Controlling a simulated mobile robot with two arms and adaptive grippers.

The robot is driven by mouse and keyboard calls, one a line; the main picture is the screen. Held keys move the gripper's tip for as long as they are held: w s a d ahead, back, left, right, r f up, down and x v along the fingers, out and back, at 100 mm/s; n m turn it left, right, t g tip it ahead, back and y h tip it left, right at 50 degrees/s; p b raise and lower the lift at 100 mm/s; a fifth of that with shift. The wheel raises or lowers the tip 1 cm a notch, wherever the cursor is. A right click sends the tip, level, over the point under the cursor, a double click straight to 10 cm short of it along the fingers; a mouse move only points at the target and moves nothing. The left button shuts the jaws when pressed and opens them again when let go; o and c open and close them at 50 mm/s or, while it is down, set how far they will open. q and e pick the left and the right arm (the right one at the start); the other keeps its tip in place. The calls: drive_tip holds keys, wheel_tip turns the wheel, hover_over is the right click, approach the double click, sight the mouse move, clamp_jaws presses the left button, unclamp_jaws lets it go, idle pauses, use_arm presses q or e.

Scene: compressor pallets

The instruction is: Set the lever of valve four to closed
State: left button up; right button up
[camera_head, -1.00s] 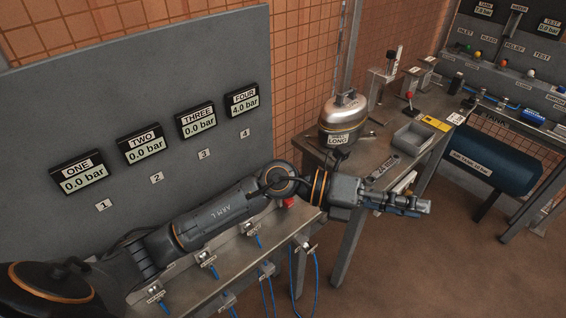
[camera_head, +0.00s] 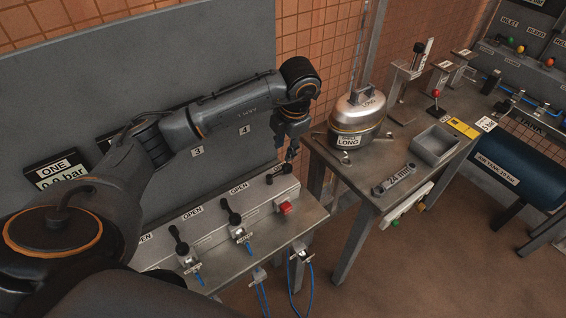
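A grey valve bench (camera_head: 300,222) stands below the gauge panel. Black valve levers (camera_head: 230,211) stick up along its raised block, with OPEN labels behind them. At the right end of the block are small dark knob-like parts (camera_head: 269,180), where valve four seems to be; the lever's exact position is unclear. My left gripper (camera_head: 291,156) points down close above this right end. Its fingers are small and dark, so I cannot tell whether they are open or touch the lever. My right gripper is not in view.
A red button (camera_head: 285,208) sits at the bench's right end, near my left gripper. Blue hoses (camera_head: 310,285) hang in front. A blue tank (camera_head: 520,165) is farther right.

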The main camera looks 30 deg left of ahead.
use_arm(q)
approach(281, 171)
drive_tip(key=f, duration=0.1)
drive_tip(key=p+x, duration=0.2)
drive_tip(key=x, duration=0.3)
drive_tip(key=shift+a+f, duration=0.15)
drive_tip(key=shift+f, duration=0.2)
drive_tip(key=shift+w+f, duration=0.1)
drive_tip(key=shift+f, duration=0.15)
drive_tip(key=shift+a+f, duration=0.1)
drive_tip(key=shift+f, duration=0.15)
drive_tip(key=shift+r, duration=0.1)
clamp_jaws()
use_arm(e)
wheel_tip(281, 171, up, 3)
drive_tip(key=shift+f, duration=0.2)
